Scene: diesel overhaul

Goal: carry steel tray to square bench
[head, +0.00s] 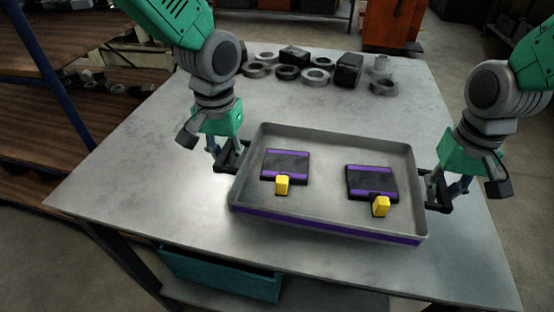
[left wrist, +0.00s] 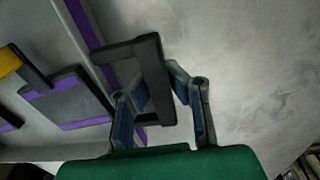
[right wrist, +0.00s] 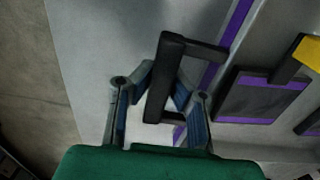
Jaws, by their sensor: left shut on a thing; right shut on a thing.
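The steel tray (head: 330,220) is a grey shallow pan with a purple stripe along its outer wall. It is over the near part of a grey metal table; I cannot tell whether it touches the top. Two black plates with purple bands and yellow blocks (head: 282,184) lie in it. My left gripper (head: 222,158) is shut on the black handle at the tray's left end, which shows in the left wrist view (left wrist: 157,78). My right gripper (head: 440,190) is shut on the black handle at the right end, which shows in the right wrist view (right wrist: 165,80).
The grey table (head: 130,170) is clear to the left of the tray. Several dark and grey rings and blocks (head: 315,76) stand along its far edge. A wooden shelf rack (head: 40,120) with a blue post is at the left. A teal bin (head: 220,274) sits below the tabletop.

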